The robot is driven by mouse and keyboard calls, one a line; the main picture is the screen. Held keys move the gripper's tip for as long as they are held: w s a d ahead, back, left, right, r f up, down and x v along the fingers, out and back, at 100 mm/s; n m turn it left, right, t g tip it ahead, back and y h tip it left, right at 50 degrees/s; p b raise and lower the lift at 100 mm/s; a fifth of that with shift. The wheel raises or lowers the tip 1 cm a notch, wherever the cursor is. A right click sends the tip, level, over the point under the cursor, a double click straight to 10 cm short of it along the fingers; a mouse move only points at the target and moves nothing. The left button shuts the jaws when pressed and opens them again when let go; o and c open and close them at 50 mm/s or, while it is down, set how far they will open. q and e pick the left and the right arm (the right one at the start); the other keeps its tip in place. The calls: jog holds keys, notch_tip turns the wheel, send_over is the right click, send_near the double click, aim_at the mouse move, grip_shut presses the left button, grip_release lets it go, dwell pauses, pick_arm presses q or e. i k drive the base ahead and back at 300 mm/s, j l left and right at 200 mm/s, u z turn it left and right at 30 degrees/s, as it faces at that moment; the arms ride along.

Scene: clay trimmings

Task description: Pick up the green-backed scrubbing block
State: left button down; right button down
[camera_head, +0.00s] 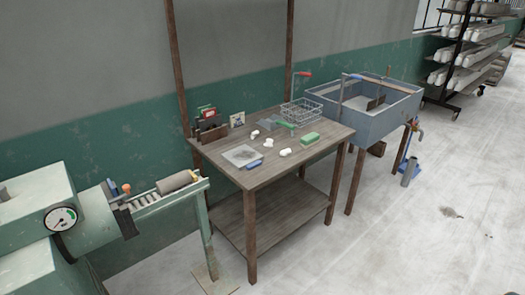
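A green block (309,139), which looks like the green-backed scrubbing block, lies on the wooden table (262,178) towards its front right. Its underside is hidden from this angle. White lumps lie to its left, and a wire basket (301,111) stands behind it. Another green item (286,124) lies by the basket, too small to make out clearly. Neither of my grippers shows in the head view.
A grey-blue sink (375,108) on wooden legs stands right of the table. A green machine with a gauge (61,218) and a roller conveyor (165,196) stand at the left. Loaded shelves (466,55) stand far right. The pale floor (430,240) at front right is mostly clear.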

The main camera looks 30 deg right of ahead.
aim_at(311, 139)
jog(key=i+l, duration=0.15)
jog(key=l, duration=0.35)
jog(key=i+l+u, duration=0.1)
jog(key=l, duration=0.35)
jog(key=i+l, duration=0.2)
jog(key=l, duration=0.3)
jog(key=i+l+u, duration=0.1)
jog(key=l, duration=0.4)
jog(key=i+l, duration=0.2)
jog(key=l, duration=0.3)
jog(key=i+l+u, duration=0.1)
jog(key=l, duration=0.4)
jog(key=i+l, duration=0.15)
jog(key=l, duration=0.35)
jog(key=i+l+u, duration=0.1)
jog(key=l, duration=0.4)
